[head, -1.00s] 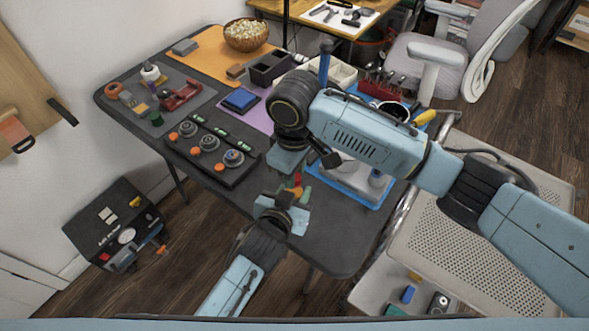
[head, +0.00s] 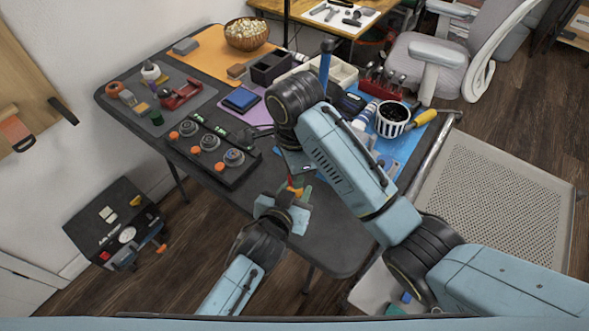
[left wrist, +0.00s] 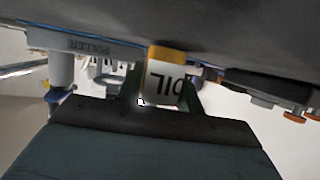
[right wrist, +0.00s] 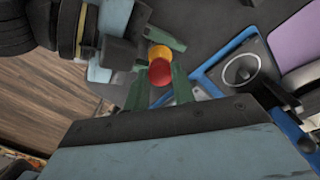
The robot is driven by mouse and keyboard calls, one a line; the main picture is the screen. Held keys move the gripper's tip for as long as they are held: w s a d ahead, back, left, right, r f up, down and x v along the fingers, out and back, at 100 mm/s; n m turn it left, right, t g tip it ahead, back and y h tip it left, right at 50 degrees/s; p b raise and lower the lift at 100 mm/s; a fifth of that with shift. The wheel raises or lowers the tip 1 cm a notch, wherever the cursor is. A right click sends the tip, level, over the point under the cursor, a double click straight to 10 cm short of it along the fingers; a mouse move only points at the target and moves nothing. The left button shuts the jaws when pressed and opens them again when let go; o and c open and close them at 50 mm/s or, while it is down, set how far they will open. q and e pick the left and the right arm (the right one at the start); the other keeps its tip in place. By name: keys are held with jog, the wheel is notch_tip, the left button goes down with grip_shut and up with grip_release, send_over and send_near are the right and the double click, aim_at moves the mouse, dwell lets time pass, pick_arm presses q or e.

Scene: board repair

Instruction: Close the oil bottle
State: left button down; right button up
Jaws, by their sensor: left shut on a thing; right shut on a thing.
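The label appears upside down in the left wrist view. My right gripper (right wrist: 159,80) is shut on the red cap (right wrist: 160,72). In the right wrist view the cap lies right over the bottle's orange top (right wrist: 159,52). I cannot tell whether they touch or whether the cap is seated. In the head view my left gripper (head: 284,207) is just below the right one.
The dark table (head: 334,240) has a bare front part. A black tray (head: 236,176) with round parts lies to the left. A blue mat (head: 405,146) with a striped cup (head: 392,118) and a yellow-handled tool (head: 424,118) lies to the right. A perforated cart (head: 500,190) stands beside the table.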

jog(key=shift+m, duration=0.9)
jog(key=o, duration=1)
pick_arm(q)
jog(key=shift+a+f, duration=0.1)
pick_arm(e)
jog(key=shift+w+a+r, duration=0.1)
jog(key=shift+a+r, duration=0.05)
jog(key=shift+r, duration=1.15)
pick_arm(q)
jog(key=shift+s, duration=0.1)
pick_arm(e)
notch_tip(320, 180, up, 10)
jog(key=shift+f, duration=0.25)
pick_arm(q)
jog(key=c, duration=0.9)
grip_release()
jog(key=shift+o, duration=0.2)
